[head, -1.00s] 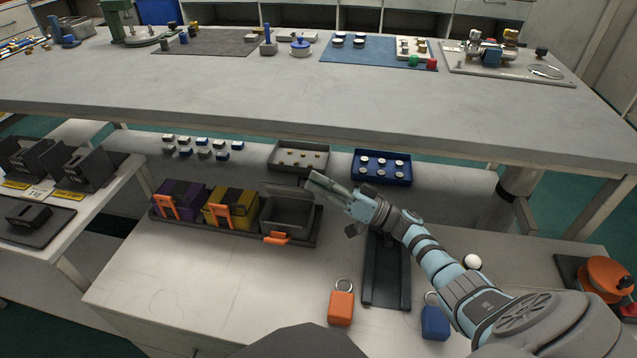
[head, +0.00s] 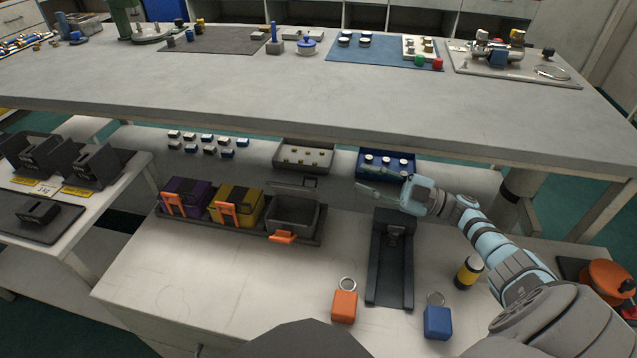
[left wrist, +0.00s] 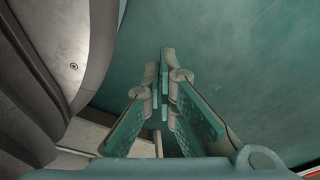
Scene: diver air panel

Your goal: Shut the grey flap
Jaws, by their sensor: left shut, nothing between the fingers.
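The grey box (head: 293,215) stands at the right end of a dark tray, with its inside showing. Its grey flap (head: 292,188) stands raised at the back edge, seen nearly edge-on. An orange latch (head: 283,237) hangs at the box's front. My right gripper (head: 362,180) is to the right of the box, apart from it, with its fingers spread and nothing visible between them. My left gripper is outside the head view; in the left wrist view (left wrist: 163,85) its fingers are together and empty, over a plain green surface.
Purple (head: 184,194) and yellow (head: 236,206) boxes with orange latches share the tray. A black holder (head: 391,265), an orange padlock-like block (head: 344,306), a blue one (head: 437,322) and a yellow-black cylinder (head: 468,273) are nearby. The upper table (head: 300,95) overhangs behind.

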